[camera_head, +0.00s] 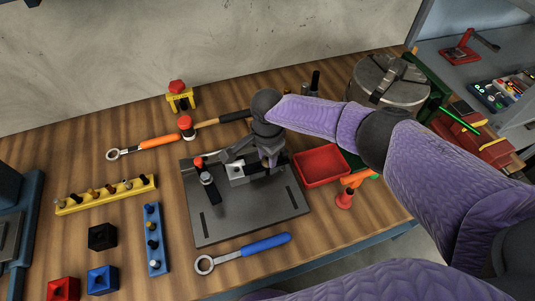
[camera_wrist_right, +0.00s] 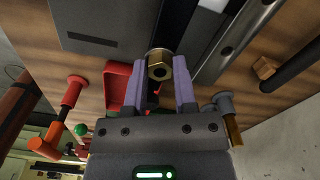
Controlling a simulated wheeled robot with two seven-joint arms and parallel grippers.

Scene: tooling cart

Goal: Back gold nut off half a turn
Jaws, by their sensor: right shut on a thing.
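The gold nut (camera_wrist_right: 160,64) is a hex nut with a round end facing the right wrist camera. It sits between the two fingers of my right gripper (camera_wrist_right: 164,80), which are closed on it. In the head view my right gripper (camera_head: 268,160) points down over the grey fixture plate (camera_head: 250,217), beside a pale metal block (camera_head: 237,171). The nut is hard to make out there, mostly hidden by the gripper. My left gripper is in neither view.
A red tray (camera_head: 322,167) stands right of the plate. A red-capped clamp (camera_head: 205,178) stands on its left part. A blue-handled ring wrench (camera_head: 245,252) lies in front, an orange-handled one (camera_head: 145,145) behind. A yellow rack (camera_head: 105,195) and a blue rack (camera_head: 155,240) lie left.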

